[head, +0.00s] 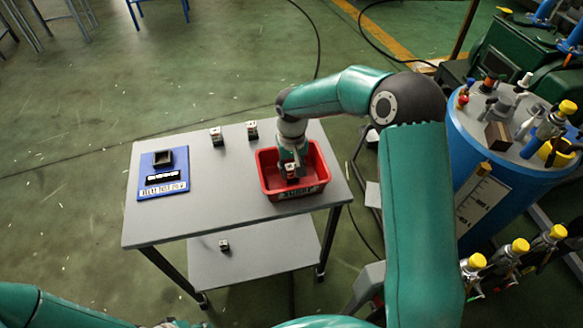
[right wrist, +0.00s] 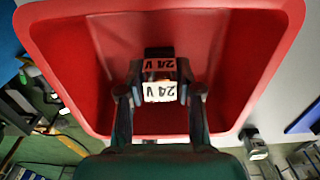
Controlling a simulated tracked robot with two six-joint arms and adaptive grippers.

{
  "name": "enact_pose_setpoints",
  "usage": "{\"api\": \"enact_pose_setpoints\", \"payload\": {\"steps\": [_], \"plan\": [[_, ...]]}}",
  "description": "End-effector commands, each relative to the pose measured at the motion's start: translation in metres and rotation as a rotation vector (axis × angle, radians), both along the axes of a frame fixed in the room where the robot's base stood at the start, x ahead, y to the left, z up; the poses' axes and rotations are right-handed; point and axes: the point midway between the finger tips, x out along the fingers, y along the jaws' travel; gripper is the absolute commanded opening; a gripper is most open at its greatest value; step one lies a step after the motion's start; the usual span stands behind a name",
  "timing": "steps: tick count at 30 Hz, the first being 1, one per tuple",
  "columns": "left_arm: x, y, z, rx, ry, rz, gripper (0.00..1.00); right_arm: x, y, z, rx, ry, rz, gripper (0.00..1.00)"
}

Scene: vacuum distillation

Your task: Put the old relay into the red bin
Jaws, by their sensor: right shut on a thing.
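The red bin (head: 268,182) stands on the right part of the grey table, with a label on its front wall. My right gripper (head: 291,165) points down into the bin's opening. It is shut on a small dark relay (head: 291,172) with a pale label. I cannot tell whether the relay touches the bin floor. My left gripper is out of view; only part of that arm shows at the lower left.
Two similar small relays (head: 217,136) (head: 252,130) stand at the table's back edge. Another small block (head: 224,245) lies on the lower shelf. A blue board (head: 147,186) with a dark socket lies at the table's left. A blue drum (head: 463,150) stands at right. The table's middle is clear.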

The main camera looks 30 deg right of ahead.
Motion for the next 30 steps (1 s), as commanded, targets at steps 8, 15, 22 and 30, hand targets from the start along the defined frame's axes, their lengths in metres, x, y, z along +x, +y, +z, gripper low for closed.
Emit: {"api": "enact_pose_setpoints", "payload": {"steps": [8, 15, 22, 30], "plan": [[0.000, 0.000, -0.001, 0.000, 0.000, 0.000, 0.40, 0.000, 0.000, 0.000, 0.000, 0.000, 0.000, 0.48], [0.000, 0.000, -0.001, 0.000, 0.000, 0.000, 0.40, 0.000, 0.000, 0.000, 0.000, 0.000, 0.000, 0.60], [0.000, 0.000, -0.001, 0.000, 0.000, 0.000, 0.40, 0.001, 0.000, 0.004, -0.001, -0.002, 0.000, 0.60], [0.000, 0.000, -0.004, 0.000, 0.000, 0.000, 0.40, 0.002, 0.000, 0.044, -0.001, -0.006, 0.000, 0.60]]}}
